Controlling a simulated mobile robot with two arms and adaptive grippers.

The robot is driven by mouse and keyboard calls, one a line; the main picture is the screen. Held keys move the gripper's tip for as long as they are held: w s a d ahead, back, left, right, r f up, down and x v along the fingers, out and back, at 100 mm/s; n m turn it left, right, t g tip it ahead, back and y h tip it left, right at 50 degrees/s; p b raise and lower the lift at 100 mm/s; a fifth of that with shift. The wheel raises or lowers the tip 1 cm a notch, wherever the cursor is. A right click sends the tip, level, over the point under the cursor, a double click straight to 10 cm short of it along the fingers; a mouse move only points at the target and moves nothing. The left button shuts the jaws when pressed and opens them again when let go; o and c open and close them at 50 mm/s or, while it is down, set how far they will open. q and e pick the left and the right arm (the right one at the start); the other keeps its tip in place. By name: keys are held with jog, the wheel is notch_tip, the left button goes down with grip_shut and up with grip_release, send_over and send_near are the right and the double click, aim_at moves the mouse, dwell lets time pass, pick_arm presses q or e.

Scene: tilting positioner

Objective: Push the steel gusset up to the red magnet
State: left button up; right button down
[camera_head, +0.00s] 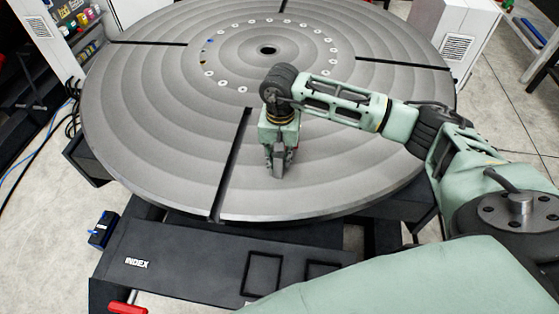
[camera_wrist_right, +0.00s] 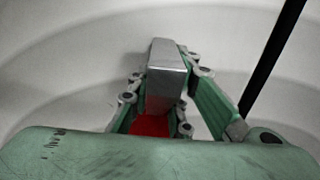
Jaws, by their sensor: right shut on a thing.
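My right gripper (camera_head: 279,168) points down over the front part of the round grey plate (camera_head: 340,185), just right of a dark radial slot. In the right wrist view, its fingers (camera_wrist_right: 167,88) are closed on either side of a grey metal block, which looks like the steel gusset (camera_wrist_right: 167,58). A red patch (camera_wrist_right: 150,125), probably the red magnet, shows between the fingers on the palm side of the grey piece. Whether the red and grey pieces touch is unclear. The red does not show clearly in the head view. My left gripper is not in view.
The plate has radial slots, a centre hole and a ring of small holes (camera_head: 222,83). Its surface around the gripper is clear. A dark base panel marked INDEX (camera_head: 180,262) lies in front, with a red handle (camera_head: 127,308). Cabinets stand at the back.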

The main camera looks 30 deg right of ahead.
jog(key=shift+w+d, duration=0.3)
jog(key=shift+w, duration=0.1)
jog(key=shift+r, duration=0.1)
jog(key=c, duration=1.5)
grip_release()
jog(key=shift+c, duration=0.2)
jog(key=shift+o, duration=0.7)
jog(key=o, duration=0.4)
jog(key=shift+c, duration=0.2)
